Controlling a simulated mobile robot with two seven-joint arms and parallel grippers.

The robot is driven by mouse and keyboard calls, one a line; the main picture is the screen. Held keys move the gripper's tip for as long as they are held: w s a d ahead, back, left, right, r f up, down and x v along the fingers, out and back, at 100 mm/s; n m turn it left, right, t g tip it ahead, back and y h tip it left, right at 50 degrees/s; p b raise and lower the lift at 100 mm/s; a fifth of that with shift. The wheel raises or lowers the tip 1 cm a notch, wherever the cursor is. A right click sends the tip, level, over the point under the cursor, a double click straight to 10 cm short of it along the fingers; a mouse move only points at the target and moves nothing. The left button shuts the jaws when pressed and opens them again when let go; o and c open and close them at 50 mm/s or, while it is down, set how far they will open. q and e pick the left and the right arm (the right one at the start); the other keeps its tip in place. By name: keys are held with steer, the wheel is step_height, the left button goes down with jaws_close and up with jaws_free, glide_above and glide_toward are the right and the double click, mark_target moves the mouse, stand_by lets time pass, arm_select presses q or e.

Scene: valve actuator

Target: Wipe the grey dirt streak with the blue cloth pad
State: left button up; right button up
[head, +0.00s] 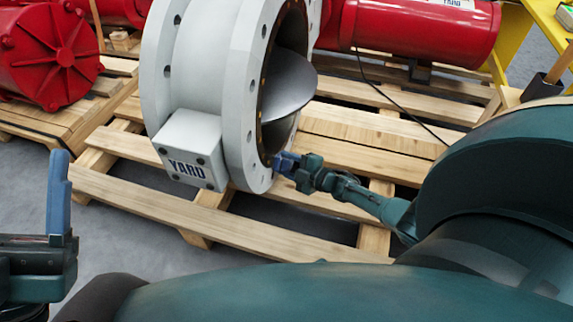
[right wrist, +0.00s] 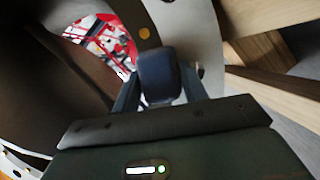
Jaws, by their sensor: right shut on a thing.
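My right gripper (head: 297,168) is at the lower right rim of the large white valve body (head: 205,65). It is shut on the blue cloth pad (head: 284,161), a small block at the edge of the valve's round opening. In the right wrist view the pad (right wrist: 158,75) looks dark blue and sits between the two fingers, in front of the flange face. I cannot tell whether the pad touches the valve. I cannot make out the grey dirt streak in either view. My left gripper (head: 58,190) is partly in view at lower left, with one blue finger pointing up and its opening unclear.
The valve stands on a wooden pallet (head: 240,222), with a grey disc (head: 288,85) inside its opening and a YARD box (head: 190,148) on its side. Red actuators (head: 45,55) lie behind. A black cable (head: 385,90) crosses the slats. Yellow framing (head: 550,25) stands at upper right.

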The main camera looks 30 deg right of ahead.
steer(key=shift+w, duration=0.1)
steer(key=a+r+p, duration=0.1)
steer(key=s+a+r+p, duration=0.1)
steer(key=p, duration=0.1)
steer(key=shift+s+r, duration=0.1)
steer(key=shift+r, duration=0.15)
steer(key=shift+s+a+r+p, duration=0.15)
steer(key=shift+a+r+p, duration=0.1)
steer(key=shift+p, duration=0.3)
steer(key=a+r+p, duration=0.1)
steer(key=s+a+r+p, duration=0.1)
steer(key=p, duration=0.1)
steer(key=shift+s+r+p, duration=0.3)
glide_toward(280, 162)
steer(key=shift+w+a+r+p, duration=0.35)
steer(key=shift+w+a+r, duration=0.1)
steer(key=shift+a, duration=0.1)
